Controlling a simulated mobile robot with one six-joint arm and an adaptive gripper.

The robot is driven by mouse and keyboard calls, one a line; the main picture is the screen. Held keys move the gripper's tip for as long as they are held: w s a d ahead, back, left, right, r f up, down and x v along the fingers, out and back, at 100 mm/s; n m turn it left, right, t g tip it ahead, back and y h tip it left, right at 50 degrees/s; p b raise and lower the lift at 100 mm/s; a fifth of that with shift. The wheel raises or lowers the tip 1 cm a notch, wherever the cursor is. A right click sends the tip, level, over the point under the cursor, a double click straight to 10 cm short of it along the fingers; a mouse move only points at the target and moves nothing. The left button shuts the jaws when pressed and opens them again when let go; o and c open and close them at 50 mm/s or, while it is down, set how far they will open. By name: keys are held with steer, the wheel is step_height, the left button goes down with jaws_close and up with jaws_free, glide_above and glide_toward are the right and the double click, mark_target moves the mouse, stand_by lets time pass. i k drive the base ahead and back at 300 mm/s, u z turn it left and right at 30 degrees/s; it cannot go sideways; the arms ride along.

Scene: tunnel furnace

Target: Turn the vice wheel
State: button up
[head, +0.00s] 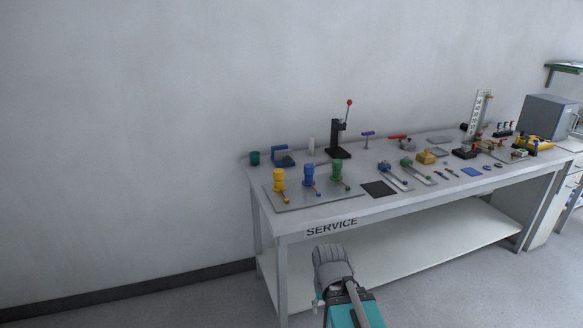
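No vice wheel can be picked out for certain at this size in the head view. A small blue device on a dark base (284,158) stands at the back left of the workbench (335,208); I cannot tell if it is a vice. Blue (392,174) and green (416,170) clamp-like devices lie on plates near the bench's middle. The grey end of my arm (332,265), above a teal link, shows in front of the bench, low in the picture and apart from everything on the bench. Its fingers cannot be made out.
Yellow (279,180), blue (308,175) and green (336,171) valve-like units stand on a plate at the front left. A black lever press with a red knob (349,102) rises behind them. A grey box (547,117) stands at the far right. The floor left of the bench is clear.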

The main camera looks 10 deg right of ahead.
mark_target(287, 159)
steer(key=k, duration=0.8)
steer(key=z, duration=0.6)
steer(key=i, duration=1.7)
steer(key=u, duration=0.5)
